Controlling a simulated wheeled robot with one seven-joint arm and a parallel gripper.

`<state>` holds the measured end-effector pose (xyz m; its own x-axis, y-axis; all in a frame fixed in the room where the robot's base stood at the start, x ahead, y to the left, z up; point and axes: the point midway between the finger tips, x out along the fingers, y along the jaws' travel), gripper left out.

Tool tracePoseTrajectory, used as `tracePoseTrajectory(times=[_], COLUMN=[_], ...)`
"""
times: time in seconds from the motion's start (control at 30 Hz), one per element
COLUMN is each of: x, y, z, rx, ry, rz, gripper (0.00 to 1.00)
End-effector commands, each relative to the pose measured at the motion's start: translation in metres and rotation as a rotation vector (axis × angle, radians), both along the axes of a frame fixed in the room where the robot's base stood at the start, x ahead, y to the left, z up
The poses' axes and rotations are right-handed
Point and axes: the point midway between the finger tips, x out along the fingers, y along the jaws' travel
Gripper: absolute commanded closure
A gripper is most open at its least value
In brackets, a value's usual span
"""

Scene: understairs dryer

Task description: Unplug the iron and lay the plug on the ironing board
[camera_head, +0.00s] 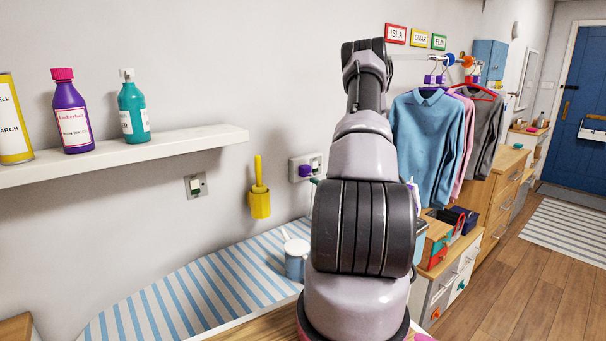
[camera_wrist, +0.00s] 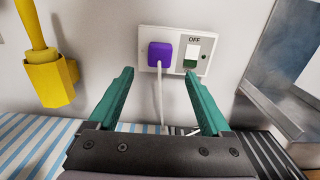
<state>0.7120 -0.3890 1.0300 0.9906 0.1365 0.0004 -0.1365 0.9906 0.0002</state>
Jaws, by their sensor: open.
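A purple plug (camera_wrist: 160,54) sits in the left part of a white wall socket (camera_wrist: 175,52), with a pale cord hanging down from it. Beside it is a rocker switch (camera_wrist: 192,58) with a green lower part, under the word OFF. In the head view the plug (camera_head: 305,171) is partly beside my arm. My gripper (camera_wrist: 159,78) is open, its two teal fingers spread below the plug, apart from it and empty. The blue-and-white striped ironing board (camera_head: 180,300) lies below the socket. The iron cannot be made out; my arm hides part of the board.
A yellow holder (camera_wrist: 50,82) hangs on the wall left of the socket. A blue-grey pot (camera_head: 296,262) stands on the board. A shelf with bottles (camera_head: 130,155) is at left. Shirts (camera_head: 428,145) hang at right. The board's left part is clear.

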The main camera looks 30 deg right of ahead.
Motion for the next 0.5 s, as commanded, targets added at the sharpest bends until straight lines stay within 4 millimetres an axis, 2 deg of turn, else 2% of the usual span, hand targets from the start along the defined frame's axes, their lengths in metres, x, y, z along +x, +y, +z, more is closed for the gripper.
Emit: tracePoseTrajectory(times=[0.23,0.5], x=[0.013,0.052], y=[0.003,0.009], z=[0.000,0.001], rx=[-0.002,-0.003], ry=[0.000,-0.001], rz=[0.005,0.005], gripper=[0.18,0.18])
